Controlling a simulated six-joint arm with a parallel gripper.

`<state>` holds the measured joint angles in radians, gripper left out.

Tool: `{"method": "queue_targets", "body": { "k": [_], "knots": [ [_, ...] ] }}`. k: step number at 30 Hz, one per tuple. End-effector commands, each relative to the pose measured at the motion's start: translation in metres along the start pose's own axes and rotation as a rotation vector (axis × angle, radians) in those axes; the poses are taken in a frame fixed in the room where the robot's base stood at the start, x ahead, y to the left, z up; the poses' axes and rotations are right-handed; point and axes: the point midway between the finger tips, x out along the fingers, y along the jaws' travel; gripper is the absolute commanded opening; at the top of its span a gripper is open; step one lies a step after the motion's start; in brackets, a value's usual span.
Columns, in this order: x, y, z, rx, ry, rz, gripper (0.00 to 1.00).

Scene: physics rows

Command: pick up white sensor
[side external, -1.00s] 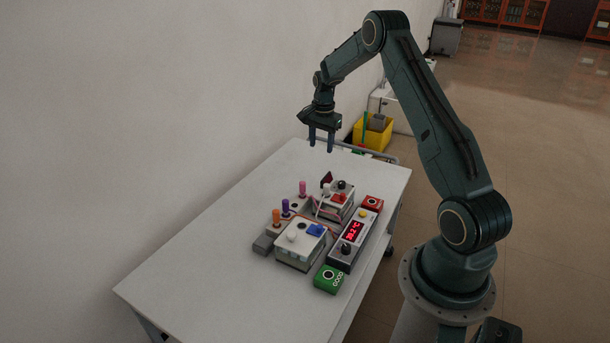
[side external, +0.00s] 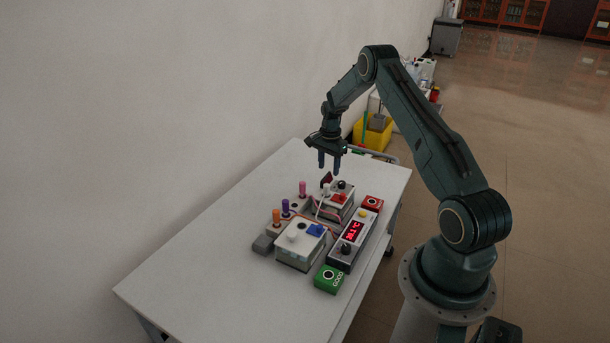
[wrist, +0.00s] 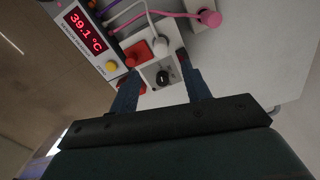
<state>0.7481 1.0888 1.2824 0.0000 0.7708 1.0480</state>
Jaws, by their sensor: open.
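The white sensor (side external: 325,189) is a small white-topped plug with a white cable, standing upright on the far box (side external: 337,209). It also shows in the wrist view (wrist: 159,46), between a red block and a black knob. My gripper (side external: 329,166) points down above the far box, with a gap between its fingertips and the parts on it. In the wrist view my gripper (wrist: 158,67) is open and empty, and the white sensor appears between and beyond the two fingers. The foot of the sensor is hidden.
Pink (side external: 302,188), purple (side external: 285,207) and orange (side external: 276,218) plugs stand to the left. A black knob (side external: 342,184) and red block (side external: 338,198) crowd the sensor. A near box (side external: 300,251), display unit (side external: 352,239) and cables lie close. The table's left side (side external: 200,275) is clear.

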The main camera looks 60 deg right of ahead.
Motion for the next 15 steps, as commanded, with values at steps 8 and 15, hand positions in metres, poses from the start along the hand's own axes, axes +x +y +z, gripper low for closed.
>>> {"method": "queue_targets", "body": {
  "k": [8,15],
  "knots": [
    [0.036,0.000,0.000,0.000,0.000,0.001,0.48],
    [0.042,0.000,0.000,0.000,0.001,-0.001,0.48]
  ]
}}
